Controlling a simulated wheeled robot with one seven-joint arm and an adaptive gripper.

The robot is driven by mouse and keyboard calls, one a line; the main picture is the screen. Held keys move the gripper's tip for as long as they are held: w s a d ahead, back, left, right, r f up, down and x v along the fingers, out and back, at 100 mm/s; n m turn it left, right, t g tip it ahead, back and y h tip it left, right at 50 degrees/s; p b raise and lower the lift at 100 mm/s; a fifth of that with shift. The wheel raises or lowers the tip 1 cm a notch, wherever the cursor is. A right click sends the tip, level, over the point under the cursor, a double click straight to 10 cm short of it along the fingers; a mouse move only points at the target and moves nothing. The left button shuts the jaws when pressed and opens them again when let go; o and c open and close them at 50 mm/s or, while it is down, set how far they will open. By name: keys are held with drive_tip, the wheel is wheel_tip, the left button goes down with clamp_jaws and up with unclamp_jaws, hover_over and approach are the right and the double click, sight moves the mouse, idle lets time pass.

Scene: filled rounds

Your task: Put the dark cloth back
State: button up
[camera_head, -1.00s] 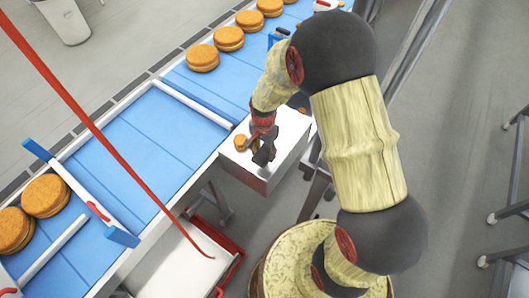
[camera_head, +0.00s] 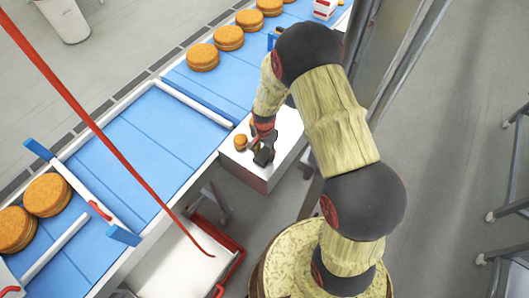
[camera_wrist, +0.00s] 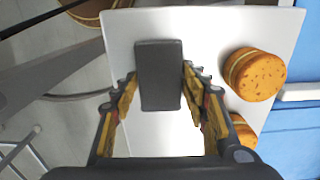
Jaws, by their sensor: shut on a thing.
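The dark cloth (camera_wrist: 159,90) looks like a flat, dark grey folded rectangle in the wrist view. It lies between the fingers of my gripper (camera_wrist: 158,72), which is shut on it. In the head view my gripper (camera_head: 263,150) is over the white-topped stand (camera_head: 287,128) beside the conveyor. There the cloth is hard to tell from the dark fingers. The white top (camera_wrist: 215,25) shows behind and around the cloth in the wrist view; whether the cloth touches it I cannot tell.
Orange-brown filled rounds (camera_wrist: 255,74) stand on the stand just right of my gripper in the wrist view. The blue conveyor (camera_head: 140,150) runs alongside with more rounds (camera_head: 202,57) and a blue-ended crossbar (camera_head: 80,190). A red-edged tray (camera_head: 185,265) is below. A red cable (camera_head: 95,125) crosses the view.

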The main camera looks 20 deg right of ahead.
drive_tip(key=shift+f, duration=0.2)
drive_tip(key=o, duration=1.1)
drive_tip(key=shift+r, duration=0.1)
